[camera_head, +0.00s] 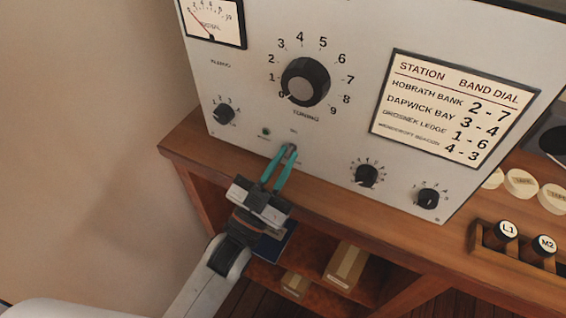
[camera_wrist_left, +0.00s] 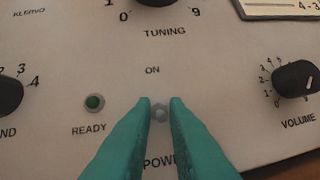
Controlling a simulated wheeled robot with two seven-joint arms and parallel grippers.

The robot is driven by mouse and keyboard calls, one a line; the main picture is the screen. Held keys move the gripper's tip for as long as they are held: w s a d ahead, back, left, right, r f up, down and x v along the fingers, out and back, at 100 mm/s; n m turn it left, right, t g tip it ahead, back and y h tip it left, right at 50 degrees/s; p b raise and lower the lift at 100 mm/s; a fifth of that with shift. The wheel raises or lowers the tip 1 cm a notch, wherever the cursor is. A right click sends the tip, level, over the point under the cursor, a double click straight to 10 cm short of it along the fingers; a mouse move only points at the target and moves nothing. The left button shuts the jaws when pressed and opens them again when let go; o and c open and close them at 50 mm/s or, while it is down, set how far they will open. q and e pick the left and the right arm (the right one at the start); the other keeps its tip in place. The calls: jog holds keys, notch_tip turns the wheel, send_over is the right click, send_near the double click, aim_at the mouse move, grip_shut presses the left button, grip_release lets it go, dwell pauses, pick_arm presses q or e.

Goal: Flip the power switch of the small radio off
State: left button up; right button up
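The radio (camera_head: 260,82) is a pale panel with dials, standing on a wooden desk. Its power switch (camera_wrist_left: 159,113) is a small silvery toggle low on the panel, under the label ON and above the partly covered label POWER. I cannot tell which way its lever is set. My left gripper (camera_head: 288,150) has teal fingers pointing at the panel. In the left wrist view its fingertips (camera_wrist_left: 160,102) are on either side of the toggle, a narrow gap apart; no firm grip shows. My right gripper is not in view.
A green READY lamp (camera_wrist_left: 94,102) is left of the switch, and the VOLUME knob (camera_wrist_left: 296,78) is to its right. The large tuning knob (camera_head: 305,82) is above. Tape rolls (camera_head: 521,183) and a wooden rack (camera_head: 490,238) are on the desk at right. Boxes (camera_head: 346,265) fill shelves below.

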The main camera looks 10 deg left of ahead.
pick_arm(q)
jog(key=shift+o, duration=1.2)
jog(key=shift+s+a+f, duration=0.1)
jog(key=shift+f, duration=0.05)
jog(key=b+v, duration=0.3)
jog(key=v, duration=0.8)
jog(key=shift+s+a, duration=0.15)
jog(key=shift+s, duration=0.1)
jog(key=shift+f, duration=0.1)
